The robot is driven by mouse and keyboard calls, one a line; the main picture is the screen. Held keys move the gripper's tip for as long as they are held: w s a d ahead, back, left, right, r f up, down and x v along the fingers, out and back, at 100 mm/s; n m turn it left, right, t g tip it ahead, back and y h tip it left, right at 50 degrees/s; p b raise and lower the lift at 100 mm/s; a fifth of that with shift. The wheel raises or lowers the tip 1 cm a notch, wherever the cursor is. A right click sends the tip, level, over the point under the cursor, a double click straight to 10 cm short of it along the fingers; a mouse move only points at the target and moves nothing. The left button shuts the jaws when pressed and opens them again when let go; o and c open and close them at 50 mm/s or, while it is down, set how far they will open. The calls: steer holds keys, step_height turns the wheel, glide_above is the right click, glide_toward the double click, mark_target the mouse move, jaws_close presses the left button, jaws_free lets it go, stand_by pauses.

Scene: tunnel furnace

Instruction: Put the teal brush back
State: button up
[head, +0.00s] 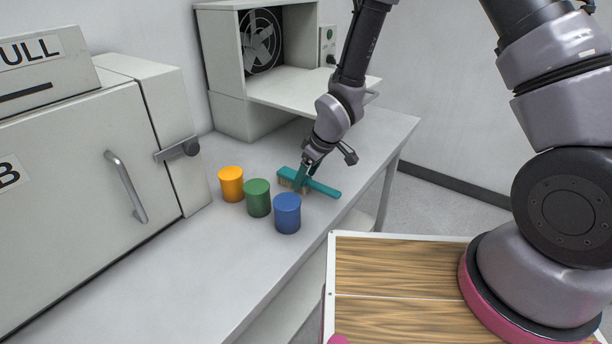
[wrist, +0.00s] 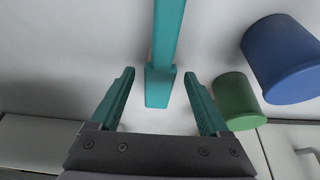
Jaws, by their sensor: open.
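The teal brush (head: 324,188) lies on the grey bench (head: 225,245), with tan bristles showing under its left part. My gripper (head: 302,182) is right at the brush in the head view, pointing down. In the wrist view the brush (wrist: 167,40) runs down from the top edge, and its near end lies between my two teal fingers. My gripper (wrist: 160,75) is open, with a visible gap on each side of the brush. Contact with the brush cannot be made out.
Orange (head: 231,185), green (head: 258,198) and blue (head: 287,214) cylinders stand left of and in front of the brush. A grey furnace door with a handle (head: 126,188) is at left. A housing with a fan (head: 261,40) and shelf stands behind. Bare bench lies at front left.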

steer(key=v, duration=1.2)
steer(key=w+d+r+m+t+h, duration=0.25)
steer(key=d+r+m, duration=0.45)
steer(key=d+r, duration=0.85)
steer(key=s+d+r+m+t, duration=0.2)
steer(key=s+d+r+m, duration=0.7)
steer(key=s+d+r, duration=0.2)
step_height(320, 180, up, 3)
steer(key=shift+s+d+y, duration=0.3)
steer(key=shift+s+y, duration=0.05)
steer(key=shift+s, duration=0.6)
steer(key=shift+t, duration=0.25)
